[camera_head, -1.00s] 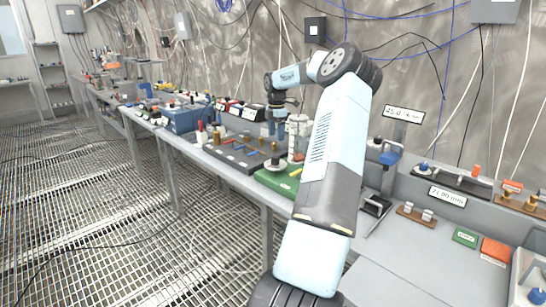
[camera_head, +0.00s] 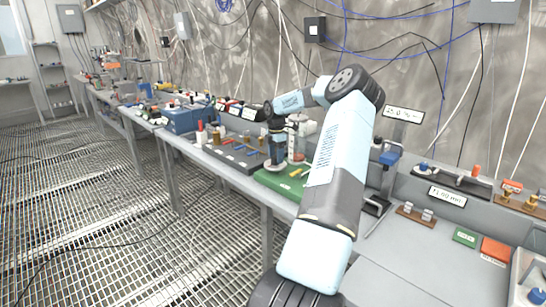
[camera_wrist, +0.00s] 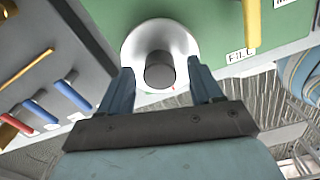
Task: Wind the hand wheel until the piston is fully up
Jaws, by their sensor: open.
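My gripper (camera_head: 277,162) is low over the green base (camera_head: 268,178), its fingers pointing down. It also shows in the wrist view (camera_wrist: 161,78), open, with the fingers apart on either side of a grey round knob. This knob stands in the middle of a shiny whitish disc (camera_wrist: 133,48) on the green surface. I cannot tell for sure that the disc is the hand wheel, or whether the fingers touch it. A clear upright cylinder (camera_head: 299,128) stands just behind my gripper, partly hidden by my arm. The piston's height cannot be made out.
A yellow handle (camera_wrist: 252,22) stands beside the disc, near a "FILL" label (camera_wrist: 240,56). A dark board (camera_head: 232,158) with coloured rods and brass parts lies to the left. A blue box (camera_head: 186,118) sits farther left. The bench's front edge is close.

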